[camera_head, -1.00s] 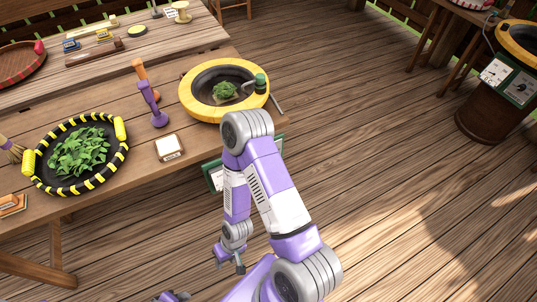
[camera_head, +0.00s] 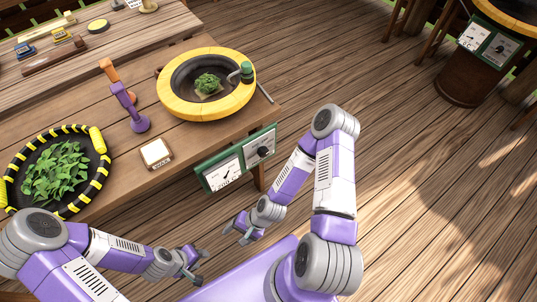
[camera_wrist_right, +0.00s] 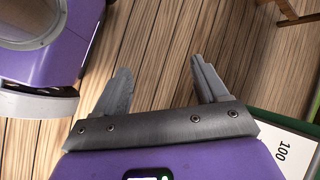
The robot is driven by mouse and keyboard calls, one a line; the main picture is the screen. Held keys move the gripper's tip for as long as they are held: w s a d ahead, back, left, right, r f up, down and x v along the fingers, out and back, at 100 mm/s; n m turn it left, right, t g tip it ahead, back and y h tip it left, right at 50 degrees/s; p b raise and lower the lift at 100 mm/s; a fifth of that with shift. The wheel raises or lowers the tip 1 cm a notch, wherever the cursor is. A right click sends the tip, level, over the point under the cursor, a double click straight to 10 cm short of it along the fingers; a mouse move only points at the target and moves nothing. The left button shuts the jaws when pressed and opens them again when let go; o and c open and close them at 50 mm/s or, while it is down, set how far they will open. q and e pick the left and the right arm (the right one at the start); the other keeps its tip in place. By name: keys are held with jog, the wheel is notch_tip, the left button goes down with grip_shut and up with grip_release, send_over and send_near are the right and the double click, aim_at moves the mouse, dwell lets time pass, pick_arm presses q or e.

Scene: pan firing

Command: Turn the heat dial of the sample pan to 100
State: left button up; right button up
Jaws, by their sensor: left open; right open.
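The sample pan (camera_head: 170,99) has a yellow rim and a dark bowl with green leaves; it sits at the table's front edge. Below the edge hangs a green-framed panel with a white gauge card (camera_head: 224,174) and a dark heat dial (camera_head: 261,149) with a small knob. The dial's setting is too small to read. My right gripper (camera_head: 236,233) is open and empty, below and apart from the panel. My left gripper (camera_head: 197,266) is open, lower left of the right one.
A black and yellow striped tray of leaves (camera_head: 100,180), a small white-faced box (camera_head: 156,153) and purple (camera_head: 127,105) and orange (camera_head: 108,70) handled tools stand on the table. A second pan station (camera_head: 473,75) is at the upper right. The floor right of the table is clear.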

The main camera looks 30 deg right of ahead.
jog(key=w+d+m+t+y+b, duration=0.15)
jog(key=w+m+t, duration=0.25)
jog(key=w+m, duration=0.4)
jog(key=m+t+h+b, duration=0.3)
jog(key=m+t+h, duration=0.45)
jog(key=m, duration=1.05)
send_near(265, 153)
jog(key=w+f, duration=0.2)
jog(key=shift+y, duration=0.3)
jog(key=b+x, duration=0.3)
jog(key=x, duration=0.4)
jog(key=shift+w+d+r, duration=0.1)
jog(key=shift+w+d, duration=0.05)
jog(key=shift+w, duration=0.1)
jog(key=c, duration=1.1)
jog(key=shift+o, duration=0.2)
jog(key=shift+r+t, duration=0.1)
jog(key=shift+t, duration=0.15)
